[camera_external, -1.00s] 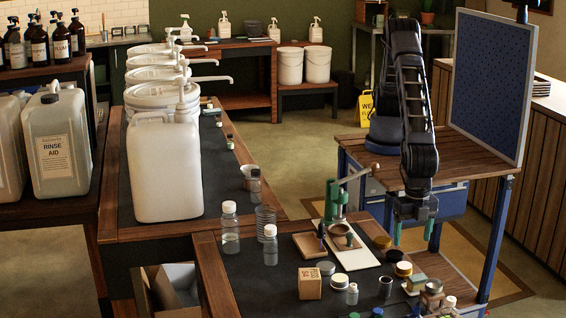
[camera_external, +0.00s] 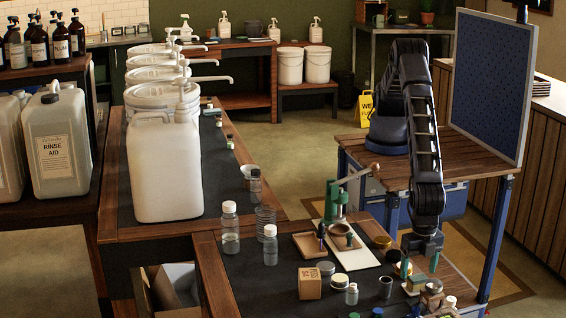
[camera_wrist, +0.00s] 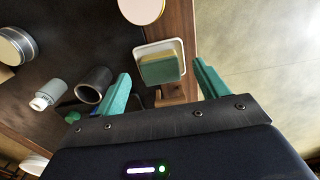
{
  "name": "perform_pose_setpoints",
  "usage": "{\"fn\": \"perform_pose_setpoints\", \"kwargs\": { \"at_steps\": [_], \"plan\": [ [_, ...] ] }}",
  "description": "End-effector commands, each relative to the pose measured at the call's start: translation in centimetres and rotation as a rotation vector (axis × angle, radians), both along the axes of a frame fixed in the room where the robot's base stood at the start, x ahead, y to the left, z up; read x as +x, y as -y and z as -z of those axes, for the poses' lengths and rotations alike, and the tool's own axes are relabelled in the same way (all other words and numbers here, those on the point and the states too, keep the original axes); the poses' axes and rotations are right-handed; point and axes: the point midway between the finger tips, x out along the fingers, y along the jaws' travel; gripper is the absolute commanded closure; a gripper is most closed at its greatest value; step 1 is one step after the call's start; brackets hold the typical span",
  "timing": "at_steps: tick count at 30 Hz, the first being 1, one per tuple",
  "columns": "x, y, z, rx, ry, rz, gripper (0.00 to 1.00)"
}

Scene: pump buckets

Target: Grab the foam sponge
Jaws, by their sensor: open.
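The foam sponge (camera_wrist: 161,68), yellow with a green layer, lies on a small white dish (camera_wrist: 147,47) in the wrist view. In the external view the sponge (camera_external: 416,283) is small, near the front right of the dark table. My gripper (camera_external: 419,266) is open above it, with teal fingers pointing down. In the wrist view the sponge appears between and beyond the two fingertips, with nothing held. I cannot tell the exact height of the fingers above the sponge.
A wooden block (camera_wrist: 172,96) stands close beside the sponge. A dark cup (camera_wrist: 94,85) and a small white-capped bottle (camera_wrist: 47,95) are to the left in the wrist view. A green hand press (camera_external: 337,203) stands further left in the external view. Open floor lies beyond the table edge.

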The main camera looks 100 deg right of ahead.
Motion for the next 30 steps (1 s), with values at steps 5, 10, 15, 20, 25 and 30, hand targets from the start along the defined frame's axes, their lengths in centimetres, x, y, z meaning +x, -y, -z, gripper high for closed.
{"fn": "perform_pose_setpoints", "kwargs": {
  "at_steps": [5, 10, 15, 20, 25, 30],
  "plan": [
    [0.0, 0.1, 2.6, -0.002, 0.000, -0.002, 0.27],
    [0.1, 0.1, 3.4, 0.000, 0.000, -0.001, 0.27],
    [0.1, 0.1, 3.4, 0.000, 0.000, -0.001, 0.31],
    [0.1, 0.1, 3.4, 0.000, 0.000, 0.000, 0.63],
    [0.1, 0.1, 3.4, 0.000, 0.000, 0.000, 0.75],
    [0.1, 0.1, 3.3, 0.000, 0.000, 0.000, 0.75]
  ]
}}
